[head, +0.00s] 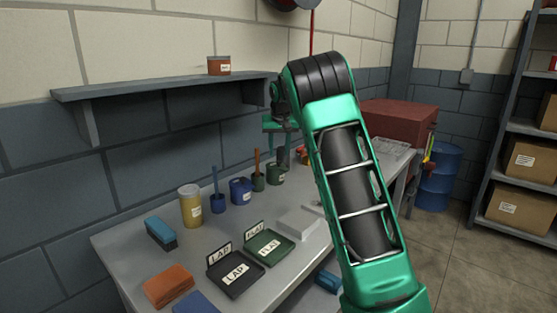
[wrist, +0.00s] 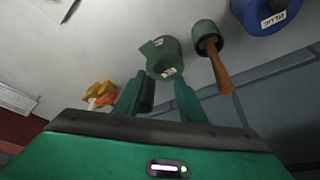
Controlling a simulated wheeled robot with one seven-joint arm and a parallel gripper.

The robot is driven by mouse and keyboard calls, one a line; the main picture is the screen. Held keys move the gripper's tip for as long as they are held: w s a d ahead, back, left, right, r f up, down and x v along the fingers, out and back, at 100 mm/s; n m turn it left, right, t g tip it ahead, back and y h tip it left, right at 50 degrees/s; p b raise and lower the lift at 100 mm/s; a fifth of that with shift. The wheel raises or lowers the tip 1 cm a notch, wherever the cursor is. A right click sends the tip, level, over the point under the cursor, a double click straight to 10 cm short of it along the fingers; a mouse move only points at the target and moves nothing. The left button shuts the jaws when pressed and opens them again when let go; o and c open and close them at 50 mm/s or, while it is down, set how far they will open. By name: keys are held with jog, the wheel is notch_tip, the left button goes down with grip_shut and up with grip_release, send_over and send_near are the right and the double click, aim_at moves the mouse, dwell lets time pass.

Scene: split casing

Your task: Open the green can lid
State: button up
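The green can (head: 276,174) stands on the workbench near the wall, right of a small green cup. It also shows in the wrist view (wrist: 163,55), with a pale label on its side. I cannot make out clearly where its lid meets the body. My gripper (head: 283,152) is above and close to the can in the head view. In the wrist view my gripper (wrist: 160,86) has its two green fingers apart with nothing between them, and the can lies just beyond the fingertips. I cannot tell whether they touch it.
Beside the can stand a green cup with a brown-handled brush (head: 258,181) and a blue can (head: 241,191). A yellow jar (head: 190,206) is farther left. Orange items (wrist: 100,95) lie on the other side. A shelf (head: 160,89) juts from the wall above.

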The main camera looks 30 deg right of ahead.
aim_at(279, 162)
jog(key=shift+x, duration=2.2)
grip_shut()
